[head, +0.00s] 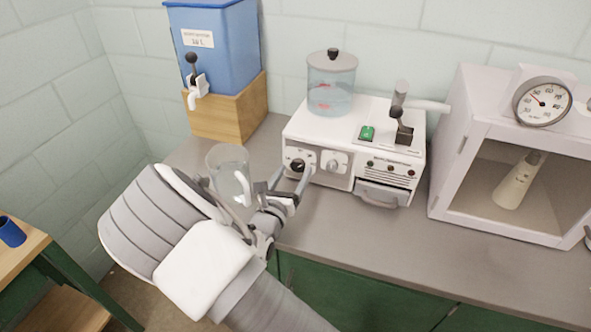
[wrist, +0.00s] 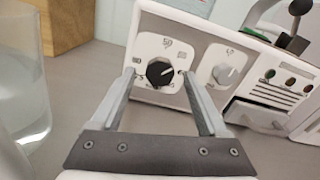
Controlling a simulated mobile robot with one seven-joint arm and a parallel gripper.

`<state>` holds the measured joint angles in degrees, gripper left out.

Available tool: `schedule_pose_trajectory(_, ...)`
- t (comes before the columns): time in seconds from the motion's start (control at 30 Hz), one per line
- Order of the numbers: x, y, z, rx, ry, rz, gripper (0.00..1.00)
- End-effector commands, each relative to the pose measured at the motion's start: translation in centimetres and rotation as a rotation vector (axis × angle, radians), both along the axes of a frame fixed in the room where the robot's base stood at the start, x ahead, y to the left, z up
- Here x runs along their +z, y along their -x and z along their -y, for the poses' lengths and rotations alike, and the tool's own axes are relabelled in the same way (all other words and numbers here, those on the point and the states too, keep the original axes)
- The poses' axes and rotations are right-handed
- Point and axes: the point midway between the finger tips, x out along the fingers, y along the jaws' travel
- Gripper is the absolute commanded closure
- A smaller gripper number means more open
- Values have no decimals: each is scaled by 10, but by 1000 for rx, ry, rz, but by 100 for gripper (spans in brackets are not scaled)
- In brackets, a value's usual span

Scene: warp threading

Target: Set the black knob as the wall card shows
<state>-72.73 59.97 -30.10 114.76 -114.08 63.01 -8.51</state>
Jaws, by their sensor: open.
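I cannot make out a wall card in either view.
A clear jug (head: 228,170) stands close to my gripper, on the left. A blue tank (head: 215,45) with a tap stands on a wooden block behind it. A white cabinet (head: 450,165) with a gauge (head: 543,101) is on the right. The counter front right is clear.

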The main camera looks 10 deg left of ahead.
Motion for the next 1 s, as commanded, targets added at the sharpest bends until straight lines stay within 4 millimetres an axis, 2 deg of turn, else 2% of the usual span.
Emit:
schedule_pose_trajectory(0.2, 0, -18, 3, 0, 1, 0, 22)
schedule_pose_trajectory(0.5, 0, -20, 3, 1, 1, -1, 22)
schedule_pose_trajectory(0.93, 0, -20, 3, 0, 0, -1, 100)
schedule_pose_trajectory(1.0, 0, -20, 3, 0, 0, -1, 100)
